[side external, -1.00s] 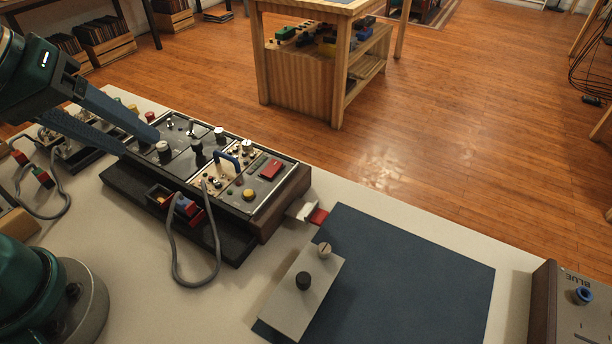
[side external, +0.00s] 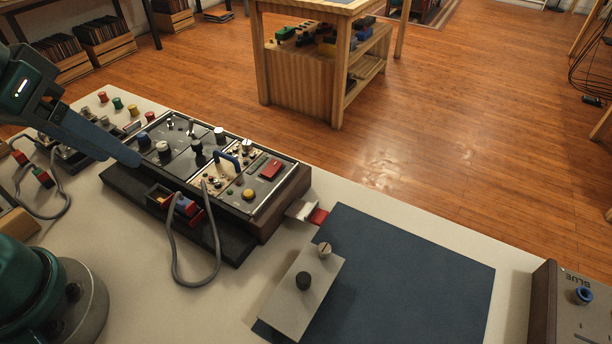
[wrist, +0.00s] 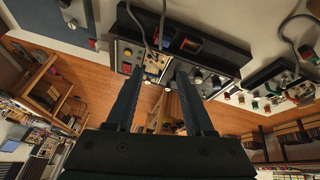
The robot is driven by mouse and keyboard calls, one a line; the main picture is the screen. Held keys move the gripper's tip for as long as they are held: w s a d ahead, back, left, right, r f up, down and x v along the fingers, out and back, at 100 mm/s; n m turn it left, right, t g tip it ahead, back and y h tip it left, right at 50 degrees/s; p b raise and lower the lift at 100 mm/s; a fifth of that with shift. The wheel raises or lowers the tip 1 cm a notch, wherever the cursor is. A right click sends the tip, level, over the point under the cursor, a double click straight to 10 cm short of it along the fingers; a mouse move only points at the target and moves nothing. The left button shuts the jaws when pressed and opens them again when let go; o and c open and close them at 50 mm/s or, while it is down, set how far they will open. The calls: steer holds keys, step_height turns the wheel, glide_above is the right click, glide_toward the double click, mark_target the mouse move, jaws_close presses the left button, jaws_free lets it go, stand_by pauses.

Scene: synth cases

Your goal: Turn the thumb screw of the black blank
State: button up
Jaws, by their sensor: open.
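A pale grey blank plate (side external: 288,308) lies on the dark blue mat in the side view. The console (side external: 265,222) also has dark panels with a white knob (side external: 219,133) and a black knob (side external: 197,147). My gripper (side external: 137,160) is at the console's left end, far from the plate. In the wrist view my gripper (wrist: 160,71) is open, with nothing between its fingers.
A grey cable (side external: 174,262) loops from the black tray (side external: 125,187) in front of the console. The dark blue mat (side external: 420,270) is mostly bare. A wood-sided box marked BLUE (side external: 572,312) stands at the right. Coloured caps (side external: 118,103) stand behind my gripper.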

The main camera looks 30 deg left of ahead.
steer(key=w+d+r+n+h, duration=0.1)
steer(key=w+r+n, duration=0.4)
steer(key=n, duration=0.2)
steer(key=n+g+h, duration=0.3)
steer(key=n+g, duration=0.1)
steer(key=n, duration=0.8)
glide_above(216, 130)
steer(key=a, duration=0.2)
steer(key=f, duration=1.3)
steer(key=shift+s+a, duration=0.2)
steer(key=shift+s, duration=0.15)
steer(key=shift+f, duration=0.3)
steer(key=shift+x, duration=2.15)
steer(key=shift+w, duration=0.1)
